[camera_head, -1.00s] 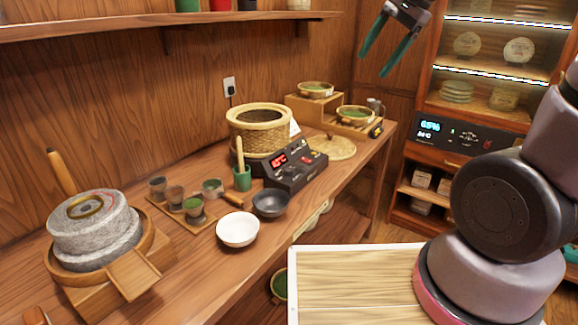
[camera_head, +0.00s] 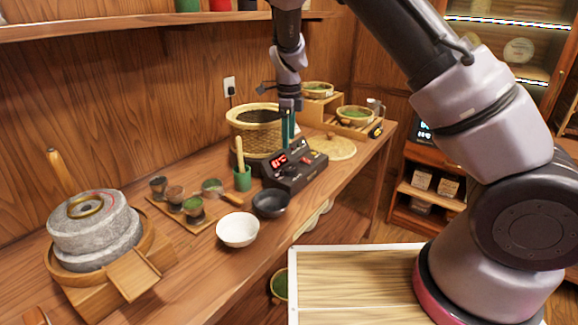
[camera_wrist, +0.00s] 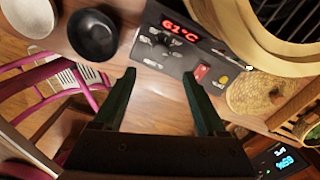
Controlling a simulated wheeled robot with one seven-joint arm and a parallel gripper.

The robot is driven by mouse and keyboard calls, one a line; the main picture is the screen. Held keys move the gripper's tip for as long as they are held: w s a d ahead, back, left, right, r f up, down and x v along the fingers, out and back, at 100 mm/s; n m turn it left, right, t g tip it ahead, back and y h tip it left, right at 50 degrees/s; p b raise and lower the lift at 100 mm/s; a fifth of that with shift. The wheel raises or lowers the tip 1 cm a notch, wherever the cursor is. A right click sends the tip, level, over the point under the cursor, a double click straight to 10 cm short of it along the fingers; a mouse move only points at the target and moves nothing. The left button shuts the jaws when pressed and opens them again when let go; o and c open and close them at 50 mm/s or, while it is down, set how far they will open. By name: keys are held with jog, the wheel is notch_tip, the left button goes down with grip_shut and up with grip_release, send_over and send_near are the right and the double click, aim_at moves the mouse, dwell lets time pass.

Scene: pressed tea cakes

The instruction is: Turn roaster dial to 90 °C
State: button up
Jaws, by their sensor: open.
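The roaster's dark control box (camera_head: 292,176) stands on the wooden counter in front of the woven roaster basket (camera_head: 250,142). Its red display (camera_wrist: 178,24) reads 61°C in the wrist view. Small knobs lie below the display; I cannot tell for sure which is the temperature dial. A red switch (camera_wrist: 202,72) is farther along the panel. Contact with the box is not visible.
A dark bowl (camera_head: 270,204), a white bowl (camera_head: 238,230) and a green cup with a pestle (camera_head: 242,180) stand left of the box. A woven mat (camera_head: 335,148) lies to its right. A stone mill (camera_head: 95,222) is far left.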

aim_at(289, 169)
notch_tip(289, 169, down, 11)
jog(key=shift+r, duration=0.15)
dwell(0.4)
grip_shut()
